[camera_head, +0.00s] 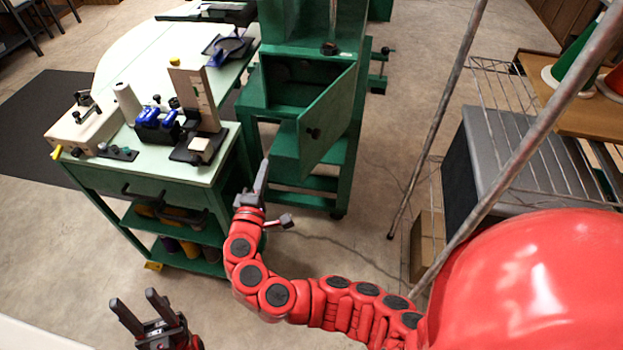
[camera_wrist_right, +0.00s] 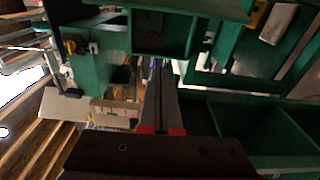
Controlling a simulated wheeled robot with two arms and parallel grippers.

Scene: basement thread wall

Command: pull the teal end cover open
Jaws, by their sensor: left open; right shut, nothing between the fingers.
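The teal end cover (camera_head: 328,118) is a green door panel with a small dark knob on the green machine (camera_head: 308,25). It stands swung out at an angle, and the dark inside of the compartment (camera_head: 290,82) shows behind it. My right gripper (camera_head: 264,164) is shut and empty, pointing up, left of and below the cover's free edge and apart from it in the picture. Its closed fingers also show in the right wrist view (camera_wrist_right: 161,80), with green machine parts around them. My left gripper (camera_head: 139,300) is open and empty at the lower left, far from the cover.
A green cart (camera_head: 95,178) with blue-handled tools and wooden blocks on top stands left of my right gripper. A wire rack (camera_head: 500,85) and slanting metal poles (camera_head: 440,120) stand on the right.

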